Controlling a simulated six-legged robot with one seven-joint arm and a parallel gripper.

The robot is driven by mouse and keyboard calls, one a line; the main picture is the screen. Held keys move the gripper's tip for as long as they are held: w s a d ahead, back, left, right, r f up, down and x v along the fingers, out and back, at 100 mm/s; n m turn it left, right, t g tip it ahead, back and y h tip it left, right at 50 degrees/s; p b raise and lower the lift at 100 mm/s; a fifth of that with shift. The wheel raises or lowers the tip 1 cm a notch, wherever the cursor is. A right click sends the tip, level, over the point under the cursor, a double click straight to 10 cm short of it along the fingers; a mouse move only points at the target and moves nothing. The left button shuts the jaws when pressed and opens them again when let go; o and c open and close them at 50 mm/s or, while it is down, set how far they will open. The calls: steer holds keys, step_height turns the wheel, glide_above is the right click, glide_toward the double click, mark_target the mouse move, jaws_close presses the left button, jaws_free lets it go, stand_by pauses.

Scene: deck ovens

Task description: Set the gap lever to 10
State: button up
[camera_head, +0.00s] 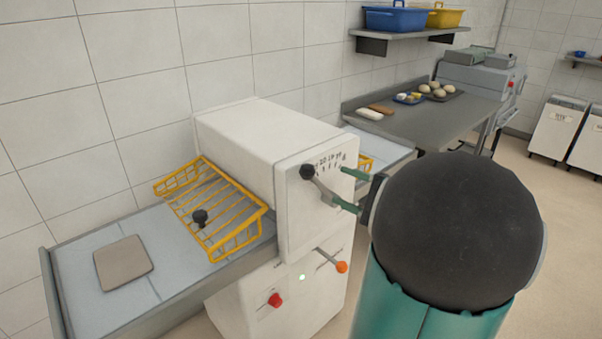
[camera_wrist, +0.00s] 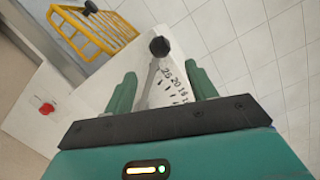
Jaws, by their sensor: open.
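The gap lever (camera_head: 318,184) is a grey arm with a black ball knob (camera_head: 307,172) on the end face of the white dough sheeter (camera_head: 300,230). Its knob sits at the left end of the printed number scale (camera_head: 330,162), left of the larger numbers. In the wrist view, the knob (camera_wrist: 159,46) lies ahead of the fingers, beside the 25 mark. My gripper (camera_head: 339,188) is open in front of the panel, its green fingers pointing at the lever. In the wrist view, the lever arm runs between the spread fingers (camera_wrist: 160,70), with room on both sides.
A yellow wire guard (camera_head: 240,243) stands over the left bed, where a flat dough piece (camera_head: 124,263) lies. Below the lever are a red knob (camera_head: 275,300) and an orange-tipped handle (camera_head: 341,267). A steel table (camera_head: 430,125) stands behind; floor is free at right.

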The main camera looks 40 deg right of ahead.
mark_target(308, 171)
steer(key=w, duration=0.3)
steer(key=w+a, duration=0.1)
steer(key=w, duration=0.3)
steer(key=w+a, duration=0.1)
steer(key=w, duration=0.3)
steer(key=shift+w, duration=0.1)
jaws_close()
